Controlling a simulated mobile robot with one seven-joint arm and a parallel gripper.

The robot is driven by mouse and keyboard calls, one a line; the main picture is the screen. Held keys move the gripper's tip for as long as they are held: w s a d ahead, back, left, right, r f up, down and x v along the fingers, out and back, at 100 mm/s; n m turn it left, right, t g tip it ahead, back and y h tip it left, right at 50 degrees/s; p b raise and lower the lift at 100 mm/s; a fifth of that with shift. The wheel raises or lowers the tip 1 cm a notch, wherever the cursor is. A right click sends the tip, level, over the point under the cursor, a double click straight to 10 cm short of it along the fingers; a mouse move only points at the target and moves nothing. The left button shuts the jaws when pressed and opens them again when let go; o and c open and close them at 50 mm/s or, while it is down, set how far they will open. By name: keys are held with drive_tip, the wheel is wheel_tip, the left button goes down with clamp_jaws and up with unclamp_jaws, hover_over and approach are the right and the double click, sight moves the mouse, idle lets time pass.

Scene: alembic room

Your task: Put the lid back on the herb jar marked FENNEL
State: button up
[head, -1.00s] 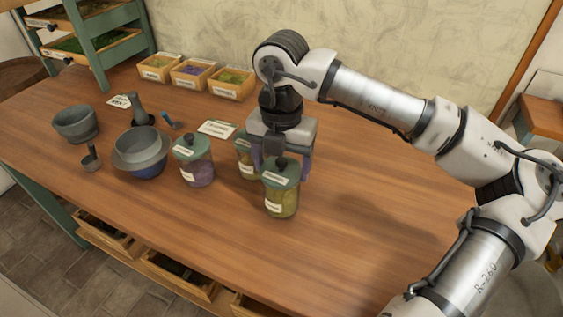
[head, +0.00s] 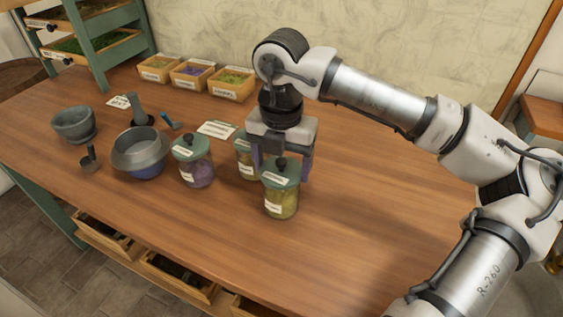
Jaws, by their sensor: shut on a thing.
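Three glass jars with green lids stand mid-table: a front jar with yellow-green contents (head: 282,205), a similar jar behind it (head: 246,170) and a jar with purple contents (head: 196,174) to the left. Their labels are too small to read, so I cannot tell which is FENNEL. My gripper (head: 281,172) points down over the front jar, with its fingers on either side of that jar's green lid (head: 281,175), shut on it. The lid has a dark knob and appears level on the jar's mouth; any small gap is not visible. My gripper partly hides the rear jar.
A metal bowl (head: 139,146), a stone mortar (head: 73,124), a pestle (head: 139,112) and a small dark scoop (head: 90,160) stand to the left. Labelled wooden boxes (head: 190,79) line the back. The table (head: 360,200) is clear right of the jars.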

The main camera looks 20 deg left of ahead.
drive_tip(key=o, duration=1.1)
drive_tip(key=shift+c, duration=0.2)
drive_tip(key=shift+r, duration=0.1)
drive_tip(key=shift+r+p, duration=1.8)
drive_tip(key=shift+r, duration=1.65)
clamp_jaws()
